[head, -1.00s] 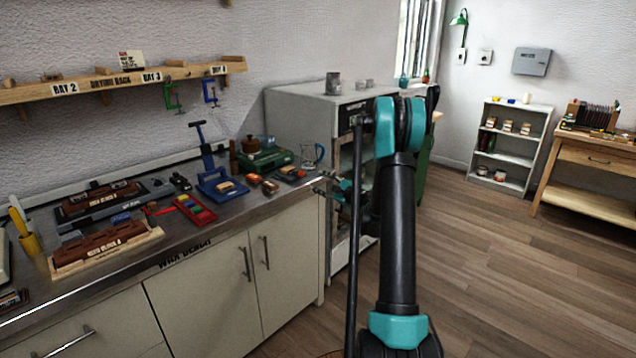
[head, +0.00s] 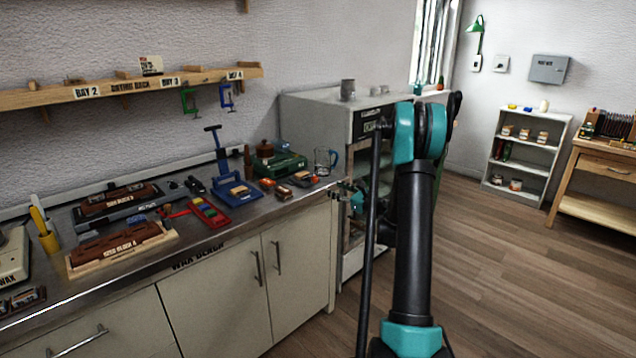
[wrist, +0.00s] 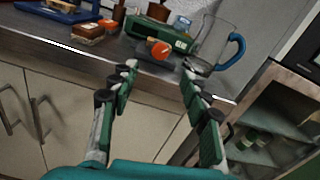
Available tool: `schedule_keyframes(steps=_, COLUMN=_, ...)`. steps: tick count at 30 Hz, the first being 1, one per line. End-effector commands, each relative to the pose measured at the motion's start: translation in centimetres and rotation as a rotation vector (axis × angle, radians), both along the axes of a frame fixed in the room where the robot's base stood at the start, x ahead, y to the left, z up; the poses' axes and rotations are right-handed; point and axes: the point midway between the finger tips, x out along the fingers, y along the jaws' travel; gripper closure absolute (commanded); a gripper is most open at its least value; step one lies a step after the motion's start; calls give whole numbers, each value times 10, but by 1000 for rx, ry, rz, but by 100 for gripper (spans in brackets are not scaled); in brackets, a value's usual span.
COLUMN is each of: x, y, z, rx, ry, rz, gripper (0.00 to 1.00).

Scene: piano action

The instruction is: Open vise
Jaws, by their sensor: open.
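A blue clamp-like tool (head: 222,172) with an upright post, a T-shaped top and a flat base stands on the bench in the head view. It may be the vise; I cannot tell whether it is open. Part of a blue base (wrist: 62,12) shows at the top left of the wrist view. My gripper (wrist: 158,84) is open and empty in the wrist view, its fingers apart in front of the bench edge.
A glass jug (wrist: 212,46) with a blue handle stands near the bench edge, beside a green box (wrist: 165,35) and a red-orange round item (wrist: 160,51). A grey cabinet (head: 315,125) stands right of the bench (head: 245,228). The wooden floor (head: 500,290) at right is clear.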

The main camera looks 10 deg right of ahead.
Motion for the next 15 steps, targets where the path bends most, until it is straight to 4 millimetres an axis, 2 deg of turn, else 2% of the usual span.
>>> schedule_keyframes(steps=9, x=51, y=38, z=0, rx=-1, ry=0, rz=3, gripper=53)
schedule_keyframes(steps=15, x=74, y=54, z=0, rx=-1, ry=0, rz=1, gripper=53)
